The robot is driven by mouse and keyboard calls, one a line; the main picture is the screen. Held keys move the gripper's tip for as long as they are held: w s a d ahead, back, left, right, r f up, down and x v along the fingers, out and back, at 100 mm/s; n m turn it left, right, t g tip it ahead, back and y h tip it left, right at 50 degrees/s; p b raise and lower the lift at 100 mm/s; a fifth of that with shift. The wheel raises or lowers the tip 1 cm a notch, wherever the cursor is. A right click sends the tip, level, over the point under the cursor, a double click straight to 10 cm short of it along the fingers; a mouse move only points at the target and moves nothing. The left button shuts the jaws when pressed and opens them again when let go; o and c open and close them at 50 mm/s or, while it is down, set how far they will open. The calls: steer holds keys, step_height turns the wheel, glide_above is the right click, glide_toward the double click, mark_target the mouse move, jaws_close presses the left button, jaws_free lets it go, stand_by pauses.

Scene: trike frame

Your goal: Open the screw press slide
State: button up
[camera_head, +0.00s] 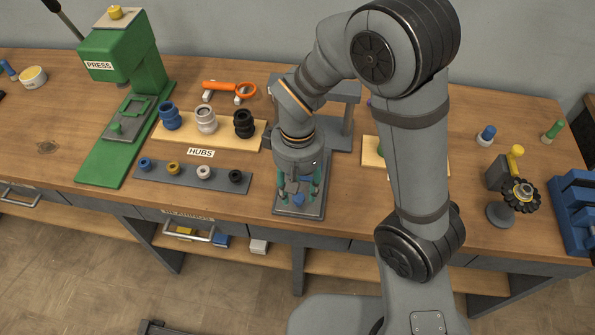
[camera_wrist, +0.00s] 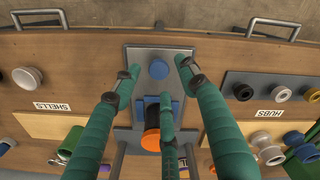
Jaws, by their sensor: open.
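A grey screw press frame (camera_head: 345,112) stands at the middle of the bench, partly hidden behind my arm. A flat grey slide plate (camera_head: 310,211) reaches from it toward the front edge. A round blue knob (camera_head: 298,199) stands near the plate's front end; it also shows in the wrist view (camera_wrist: 158,69). My gripper (camera_head: 299,192) points down over the plate, its green fingers open around the knob. In the wrist view the fingers (camera_wrist: 157,74) are spread, with gaps to the knob. A blue block (camera_wrist: 150,103) with an orange and black cylinder (camera_wrist: 151,138) sits farther back.
A green press (camera_head: 120,55) labelled PRESS stands at the left. The HUBS board (camera_head: 190,134) and a grey strip of small rings (camera_head: 215,184) lie left of my gripper. A blue rack (camera_head: 575,212) is at the far right. Drawer handles (camera_wrist: 275,28) project from the bench front.

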mark_target(303, 177)
step_height(303, 177, up, 10)
stand_by(0.3)
stand_by(0.3)
step_height(303, 177, down, 12)
steer(key=shift+r, duration=0.2)
steer(key=shift+w+d+f, duration=0.15)
steer(key=shift+f, duration=0.1)
steer(key=shift+w+r+p, duration=0.1)
steer(key=shift+w+p, duration=0.2)
steer(key=shift+w, duration=0.35)
